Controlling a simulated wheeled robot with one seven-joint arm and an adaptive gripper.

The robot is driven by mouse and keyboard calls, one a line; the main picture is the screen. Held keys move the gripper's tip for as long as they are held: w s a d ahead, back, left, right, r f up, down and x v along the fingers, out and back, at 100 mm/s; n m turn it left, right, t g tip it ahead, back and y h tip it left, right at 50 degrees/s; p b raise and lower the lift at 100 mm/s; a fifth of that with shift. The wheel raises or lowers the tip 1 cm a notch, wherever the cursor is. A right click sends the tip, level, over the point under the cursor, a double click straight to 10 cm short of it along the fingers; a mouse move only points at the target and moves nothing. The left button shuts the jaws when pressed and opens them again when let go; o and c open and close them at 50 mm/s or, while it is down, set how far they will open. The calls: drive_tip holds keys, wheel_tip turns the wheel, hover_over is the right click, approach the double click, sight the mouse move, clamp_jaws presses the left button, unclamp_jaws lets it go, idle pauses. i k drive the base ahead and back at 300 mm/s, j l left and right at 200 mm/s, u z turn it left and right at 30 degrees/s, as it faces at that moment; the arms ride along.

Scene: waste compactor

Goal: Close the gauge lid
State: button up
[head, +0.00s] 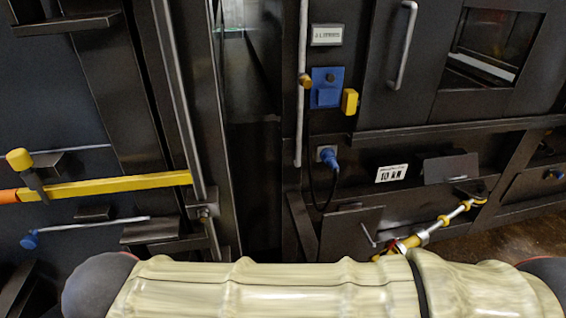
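I cannot tell for sure which part is the gauge lid. One dark flat plate (450,168) sits beside a white label reading "10 kN" (391,173) on the lower right of the machine. Another dark panel (345,236) with a small metal handle stands lower down, tilted in the picture. No gauge face is clearly visible. My gripper is not in view; only my cream-covered arm crosses the bottom edge and hides what lies below.
A blue box (327,88) with a yellow block (349,101) and a blue plug (328,158) with a black cable sit mid-panel. A yellow bar (110,187) crosses the left. A jointed rod (440,225) slants at lower right. A narrow dark gap (254,150) separates the cabinets.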

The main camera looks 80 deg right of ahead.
sight(446, 169)
drive_tip(key=k+l+z, duration=0.15)
drive_tip(key=k+z, duration=0.25)
drive_tip(key=k, duration=0.25)
drive_tip(key=k+l+z, duration=0.1)
drive_tip(key=z, duration=3.4)
drive_tip(key=i+l, duration=0.35)
drive_tip(key=l, duration=0.15)
drive_tip(key=i, duration=0.7)
drive_tip(key=i+j, duration=0.2)
